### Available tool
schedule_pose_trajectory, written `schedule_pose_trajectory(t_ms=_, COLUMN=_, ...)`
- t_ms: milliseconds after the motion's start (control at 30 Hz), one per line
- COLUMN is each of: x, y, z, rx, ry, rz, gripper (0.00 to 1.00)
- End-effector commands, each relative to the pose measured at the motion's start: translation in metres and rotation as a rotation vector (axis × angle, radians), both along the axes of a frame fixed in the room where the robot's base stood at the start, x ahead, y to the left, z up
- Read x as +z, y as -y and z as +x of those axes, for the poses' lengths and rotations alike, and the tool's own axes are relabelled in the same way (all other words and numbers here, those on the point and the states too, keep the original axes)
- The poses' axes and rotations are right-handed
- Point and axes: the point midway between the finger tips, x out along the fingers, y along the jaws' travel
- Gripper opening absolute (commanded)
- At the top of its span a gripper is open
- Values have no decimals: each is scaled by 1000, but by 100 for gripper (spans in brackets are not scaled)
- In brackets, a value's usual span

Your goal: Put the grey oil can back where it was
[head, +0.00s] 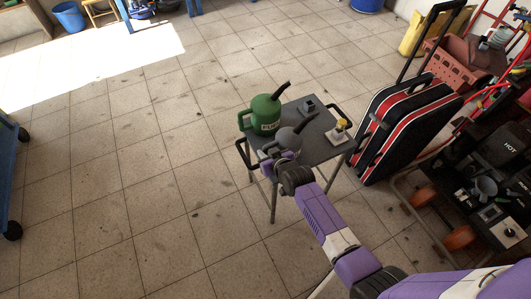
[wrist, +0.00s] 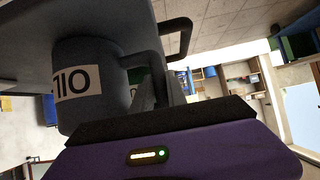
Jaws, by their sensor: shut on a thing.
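The grey oil can (head: 290,140) is at the near left corner of a small dark table (head: 325,147), its dark spout pointing up to the right. In the wrist view the grey can (wrist: 88,85) appears upside down, with part of its label and its handle showing. My gripper (head: 275,160) is shut on the can's handle; in the wrist view its fingers (wrist: 160,97) are beside the can. I cannot tell whether the can's base touches the tabletop. A green can (head: 263,114) with a dark spout stands just behind it.
A small dark block (head: 308,106) and a pale piece with a yellow knob (head: 341,129) stand on the table. A black case with red stripes (head: 405,125) stands to the right. A loaded cart (head: 480,190) is further right.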

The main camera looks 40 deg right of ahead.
Motion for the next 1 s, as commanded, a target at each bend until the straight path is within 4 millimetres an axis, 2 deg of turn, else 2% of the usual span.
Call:
schedule_pose_trajectory(t_ms=167, x=-3, y=0, z=1, rx=1, ry=2, rz=-1, gripper=0)
schedule_pose_trajectory(t_ms=200, x=-4, y=0, z=0, rx=0, ry=0, rz=0, gripper=20)
schedule_pose_trajectory(t_ms=300, x=-3, y=0, z=0, rx=0, ry=-1, rz=0, gripper=39)
schedule_pose_trajectory(t_ms=733, x=2, y=-1, z=-1, rx=0, ry=-1, rz=0, gripper=40)
schedule_pose_trajectory(t_ms=1000, x=26, y=-11, z=-37, rx=1, ry=-1, rz=1, gripper=40)
